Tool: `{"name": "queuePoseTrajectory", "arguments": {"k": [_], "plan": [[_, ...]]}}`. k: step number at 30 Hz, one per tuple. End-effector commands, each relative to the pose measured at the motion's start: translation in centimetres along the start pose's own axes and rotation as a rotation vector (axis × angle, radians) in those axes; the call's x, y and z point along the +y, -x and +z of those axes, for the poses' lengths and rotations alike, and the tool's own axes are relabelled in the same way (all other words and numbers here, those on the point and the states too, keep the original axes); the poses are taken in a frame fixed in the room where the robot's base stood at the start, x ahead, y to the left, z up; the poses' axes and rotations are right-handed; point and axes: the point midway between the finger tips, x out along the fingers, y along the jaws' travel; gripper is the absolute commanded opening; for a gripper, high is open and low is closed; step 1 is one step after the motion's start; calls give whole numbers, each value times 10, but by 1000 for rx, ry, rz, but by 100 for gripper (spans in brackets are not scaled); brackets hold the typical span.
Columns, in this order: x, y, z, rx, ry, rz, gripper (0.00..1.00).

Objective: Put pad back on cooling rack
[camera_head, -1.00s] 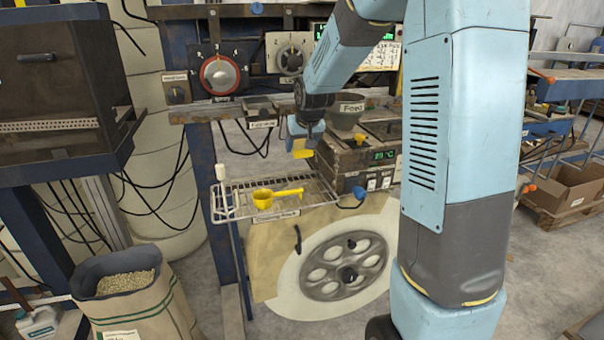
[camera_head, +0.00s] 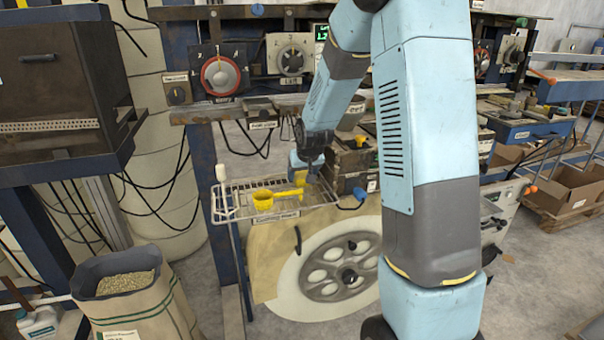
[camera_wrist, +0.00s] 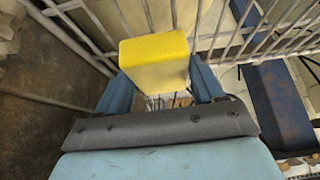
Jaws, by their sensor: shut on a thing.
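The yellow pad (camera_wrist: 154,60) is between the blue fingers of my gripper (camera_wrist: 160,82) in the wrist view, and the fingers are shut on it. The wire cooling rack (camera_head: 232,200) stands out from the machine in the head view. My gripper (camera_head: 302,180) is over the right end of the rack. The wrist view shows the rack's wires (camera_wrist: 100,35) just beyond the pad. Whether the pad touches the wires cannot be told.
A yellow scoop (camera_head: 264,199) lies on the rack, left of my gripper; its handle is partly hidden. A brown machine box (camera_head: 347,160) stands close on the right. A large spoked wheel (camera_head: 335,268) is below. A white knob (camera_head: 221,173) stands at the rack's left corner.

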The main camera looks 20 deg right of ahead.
Motion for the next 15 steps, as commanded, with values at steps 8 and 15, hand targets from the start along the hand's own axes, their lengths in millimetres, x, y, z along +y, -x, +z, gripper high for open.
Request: {"name": "queuePoseTrajectory", "arguments": {"k": [8,15], "plan": [[0,0,0,0,0,0,69],[0,0,0,0,0,0,92]]}}
